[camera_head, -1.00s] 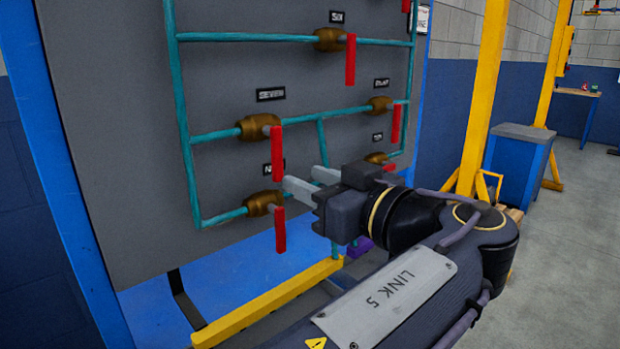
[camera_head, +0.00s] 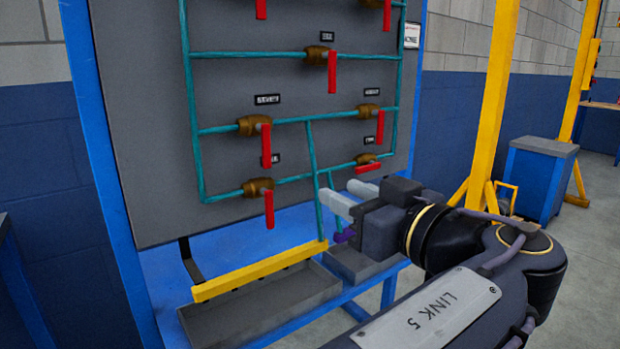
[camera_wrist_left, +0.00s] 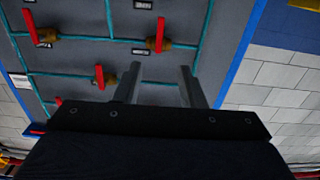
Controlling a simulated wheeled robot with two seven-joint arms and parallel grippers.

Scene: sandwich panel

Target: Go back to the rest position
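The grey panel (camera_head: 130,180) carries teal pipes (camera_head: 250,54) with brass valves and red handles. My left gripper (camera_head: 338,194) is in front of the panel's lower right part in the head view, fingers apart with nothing between them. The lower right valve's red handle (camera_head: 367,167) lies nearly level, just above the fingers in the picture. The other handles in view, such as the lower left one (camera_head: 269,209), hang down. In the left wrist view the spread fingers (camera_wrist_left: 158,75) point toward the panel, apart from the handles. My right gripper is not in view.
A yellow bar (camera_head: 260,270) and a grey tray (camera_head: 265,308) sit below the panel. Yellow posts (camera_head: 490,100) and a blue cabinet (camera_head: 540,180) stand to the right. Open floor (camera_head: 590,260) shows at the right.

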